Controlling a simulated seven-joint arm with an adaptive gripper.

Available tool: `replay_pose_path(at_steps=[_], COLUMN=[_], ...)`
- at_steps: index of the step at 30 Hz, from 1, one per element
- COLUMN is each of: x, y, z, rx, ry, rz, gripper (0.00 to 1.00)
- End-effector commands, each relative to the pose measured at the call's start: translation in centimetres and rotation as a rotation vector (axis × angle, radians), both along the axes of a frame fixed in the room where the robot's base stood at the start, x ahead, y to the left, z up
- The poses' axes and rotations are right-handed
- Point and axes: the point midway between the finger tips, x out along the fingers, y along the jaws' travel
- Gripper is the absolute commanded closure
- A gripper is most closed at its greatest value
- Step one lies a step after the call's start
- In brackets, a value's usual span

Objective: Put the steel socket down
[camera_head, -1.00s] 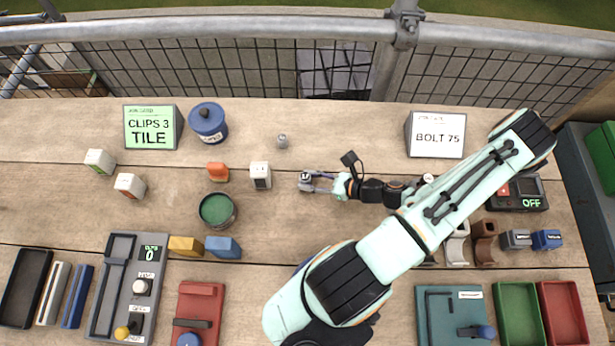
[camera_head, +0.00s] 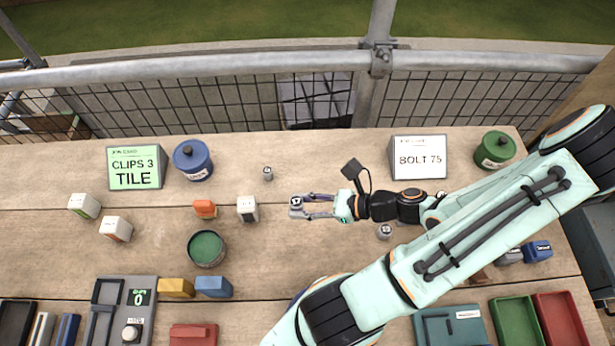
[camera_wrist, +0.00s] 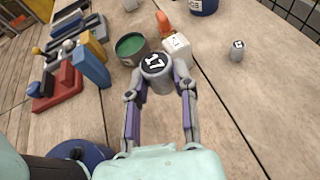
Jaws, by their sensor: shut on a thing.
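My gripper (camera_head: 305,207) is shut on a grey steel socket (camera_head: 296,202) with a dark top marked 17. In the wrist view the socket (camera_wrist: 156,69) sits between the two fingertips, its marked top facing the camera. It looks upright or slightly tilted. Whether its base touches the wooden bench (camera_head: 330,260) cannot be told. A smaller grey socket (camera_head: 268,173) stands apart, up and left of my gripper in the head view. Another grey socket (camera_head: 385,231) stands below my arm.
A white box (camera_head: 247,209), an orange piece (camera_head: 205,208) and an open green pot (camera_head: 206,248) stand left of the held socket. A blue canister (camera_head: 192,160) is further back. The BOLT 75 card (camera_head: 419,158) stands behind my arm. Bare bench lies in front of the gripper.

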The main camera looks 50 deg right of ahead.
Motion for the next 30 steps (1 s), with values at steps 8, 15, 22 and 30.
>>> replay_pose_path(at_steps=[8,15,22,30], x=[-1.9,-0.9,1.5,5.9], y=[-2.6,-3.6,-6.0,-10.0], z=[0.8,0.0,-1.4,-5.4], rx=[-0.032,-0.029,-0.035,-0.031], ry=[0.001,0.002,-0.002,-0.001], rz=[-0.145,-0.148,-0.149,-0.152], gripper=[1.0,1.0,1.0,1.0])
